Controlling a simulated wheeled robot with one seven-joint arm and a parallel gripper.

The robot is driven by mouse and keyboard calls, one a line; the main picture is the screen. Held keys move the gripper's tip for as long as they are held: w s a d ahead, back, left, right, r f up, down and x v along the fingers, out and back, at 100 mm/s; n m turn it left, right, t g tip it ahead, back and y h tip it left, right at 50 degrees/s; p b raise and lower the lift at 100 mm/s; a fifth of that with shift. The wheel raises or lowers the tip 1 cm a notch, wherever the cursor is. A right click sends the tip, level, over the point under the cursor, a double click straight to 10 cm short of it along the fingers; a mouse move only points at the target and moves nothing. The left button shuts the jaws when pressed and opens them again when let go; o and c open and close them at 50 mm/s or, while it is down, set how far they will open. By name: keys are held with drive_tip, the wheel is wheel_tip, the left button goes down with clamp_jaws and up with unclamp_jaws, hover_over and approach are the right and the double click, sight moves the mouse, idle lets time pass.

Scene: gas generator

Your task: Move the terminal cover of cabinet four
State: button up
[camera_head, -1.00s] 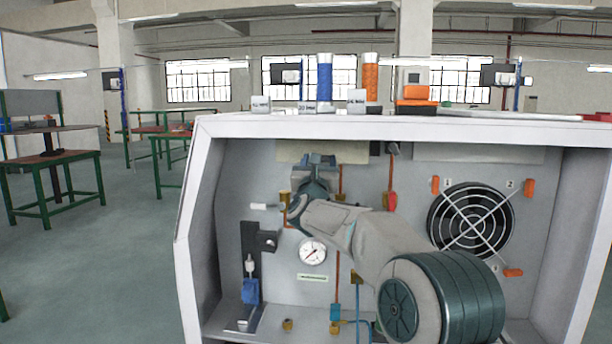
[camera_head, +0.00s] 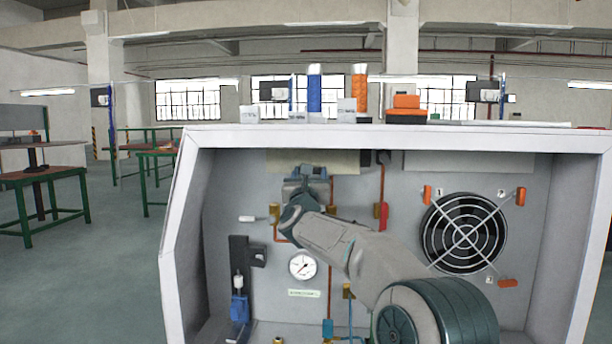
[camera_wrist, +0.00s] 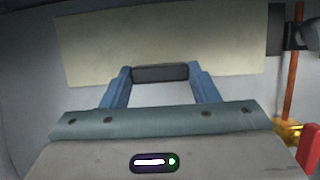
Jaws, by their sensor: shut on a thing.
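My gripper (camera_head: 304,170) is inside the open white cabinet (camera_head: 174,240), at the upper left of its back panel. In the wrist view its two blue fingers (camera_wrist: 160,74) are shut on a dark grey bar (camera_wrist: 160,72). A cream plate (camera_wrist: 95,45) lies behind the bar; it also shows under the cabinet's top edge in the head view (camera_head: 340,160). I cannot tell whether the bar is part of this plate, or which piece is the terminal cover. No cabinet number is readable. My gripper hides part of the panel behind it.
A round fan (camera_head: 464,232) is at the right, a pressure gauge (camera_head: 303,266) below my gripper. Copper pipes and a red valve handle (camera_head: 381,214) are close on the right. A blue-bodied fitting (camera_head: 239,306) is lower left. Bottles and boxes stand on the cabinet top. Open floor is left.

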drive_tip(key=shift+w+f+y, duration=0.2)
drive_tip(key=shift+f+y, duration=0.1)
drive_tip(key=shift+f, duration=0.25)
drive_tip(key=o, duration=1.4)
drive_tip(key=shift+w+f, duration=0.1)
drive_tip(key=shift+w, duration=0.1)
drive_tip(key=v, duration=1.4)
drive_tip(key=shift+r, duration=0.35)
drive_tip(key=shift+s+a, duration=0.1)
drive_tip(key=shift+s, duration=0.05)
